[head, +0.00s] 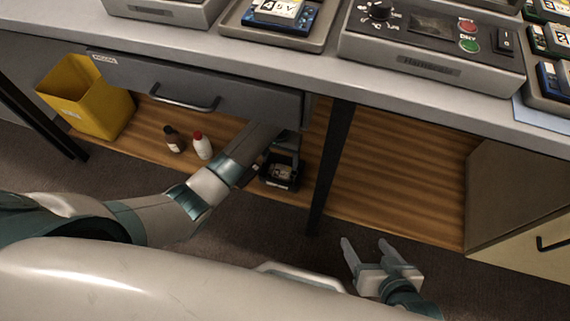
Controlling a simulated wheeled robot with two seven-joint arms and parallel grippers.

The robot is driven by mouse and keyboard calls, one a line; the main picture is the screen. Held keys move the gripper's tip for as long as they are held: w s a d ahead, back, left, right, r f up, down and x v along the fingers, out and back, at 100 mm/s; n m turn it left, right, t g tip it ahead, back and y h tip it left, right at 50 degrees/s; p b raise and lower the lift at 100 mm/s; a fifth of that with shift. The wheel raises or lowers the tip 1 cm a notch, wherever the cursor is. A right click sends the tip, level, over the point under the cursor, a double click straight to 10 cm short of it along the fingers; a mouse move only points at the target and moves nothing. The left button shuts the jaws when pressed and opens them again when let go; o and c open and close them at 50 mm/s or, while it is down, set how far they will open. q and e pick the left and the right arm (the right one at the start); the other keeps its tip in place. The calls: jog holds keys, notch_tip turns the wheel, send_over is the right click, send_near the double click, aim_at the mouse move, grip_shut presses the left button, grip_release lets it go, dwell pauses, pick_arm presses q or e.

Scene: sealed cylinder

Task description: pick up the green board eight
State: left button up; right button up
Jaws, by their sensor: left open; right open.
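I cannot make out a green board marked eight. Small green boards (540,40) stand at the far right edge of the worktop, partly cut off, and their markings are too small to read. A small black bin (279,184) sits on the wooden lower shelf, with a small item in it that I cannot identify. My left gripper (285,152) is open under the drawer, just above and at the back of this bin, partly hidden by its own wrist. My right gripper (369,250) is open and empty, over the floor in front of the shelf.
A grey drawer (215,86) and a black table leg (328,165) are close to my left arm. A tester (432,45) stands on the worktop (300,62). The right shelf is bare.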

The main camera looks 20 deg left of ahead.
pick_arm(q)
jog(key=shift+w+r, duration=0.1)
jog(key=shift+w, duration=0.25)
pick_arm(e)
jog(key=shift+w+r, duration=0.1)
jog(key=shift+w, duration=0.1)
jog(key=shift+a, duration=0.1)
pick_arm(q)
jog(key=b, duration=0.2)
send_over(281, 176)
notch_tip(281, 176, down, 6)
jog(key=shift+f, duration=0.35)
pick_arm(e)
jog(key=w+a+r+t+y, duration=0.1)
jog(key=w+a+r+t, duration=0.2)
jog(key=w+r+t, duration=0.2)
jog(key=shift+r+y, duration=0.3)
jog(key=shift+r, duration=0.6)
pick_arm(q)
jog(key=shift+a+f+b, duration=0.1)
jog(key=shift+f+b, duration=0.1)
jog(key=shift+b, duration=0.15)
pick_arm(e)
jog(key=shift+r+t, duration=0.1)
jog(key=shift+t, duration=0.2)
